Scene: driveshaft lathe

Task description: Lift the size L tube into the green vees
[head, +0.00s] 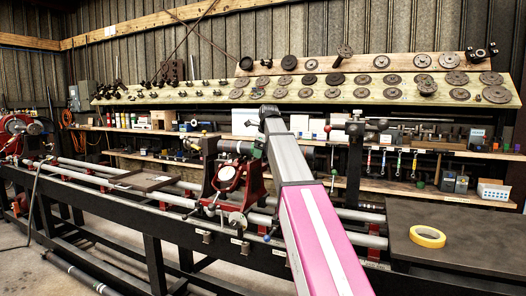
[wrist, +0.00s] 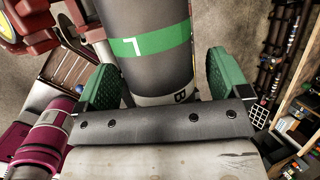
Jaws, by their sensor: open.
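The size L tube (wrist: 150,72) is a thick grey tube with a green band and a white L mark. In the wrist view it runs from the top edge down between the fingers of my gripper (wrist: 160,66). The two green ribbed fingers stand apart, one on each side of it, with a visible gap at the right. Contact at the left cannot be told. In the head view my gripper (head: 261,138) is at the far end of my arm, over the lathe, mostly hidden by the arm. I cannot make out the green vees for certain.
A red dial machine part (head: 228,178) stands on the lathe just left of my arm. Loaded shelves (head: 440,185) stand behind. A dark tabletop (head: 470,250) with yellow tape (head: 428,237) is at right.

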